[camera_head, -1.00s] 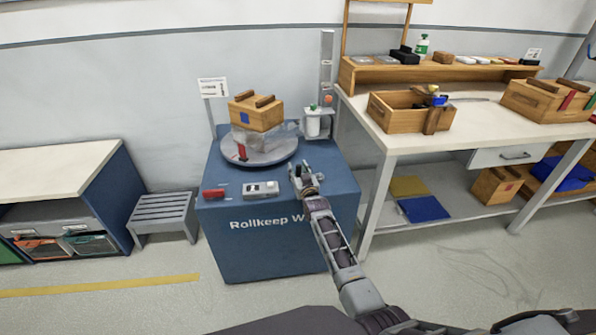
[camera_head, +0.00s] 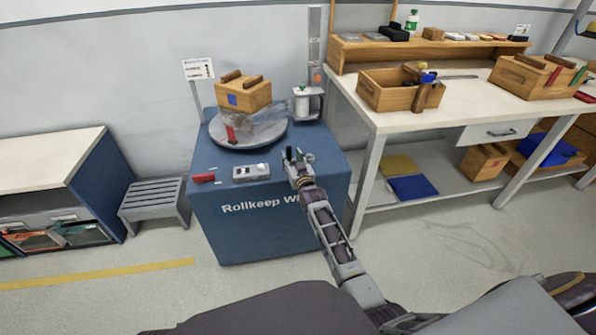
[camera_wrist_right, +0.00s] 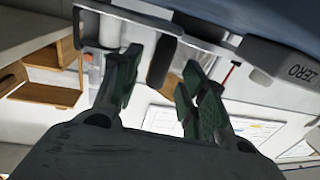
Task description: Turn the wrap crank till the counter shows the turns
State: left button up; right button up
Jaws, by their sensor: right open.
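The blue wrap machine (camera_head: 270,215) carries a round turntable (camera_head: 262,133) with a wooden box (camera_head: 243,95) and clear film on it. The small grey counter (camera_head: 251,172) sits on its front top edge; its digits are too small to read. The counter's ZERO label side shows in the right wrist view (camera_wrist_right: 285,65). My right gripper (camera_head: 297,156) is open at the machine's front right corner. A dark upright knob, seemingly the crank handle (camera_wrist_right: 162,62), appears between the open fingers (camera_wrist_right: 157,78) in the wrist view; contact cannot be told. My left gripper is out of view.
A red piece (camera_head: 204,178) lies left of the counter. A grey step stool (camera_head: 153,203) stands left of the machine. The workbench (camera_head: 440,112) with wooden boxes is close on the right. The floor in front is open.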

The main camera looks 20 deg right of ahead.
jog(key=s, duration=0.7)
jog(key=shift+s, duration=0.25)
jog(key=shift+a, duration=0.1)
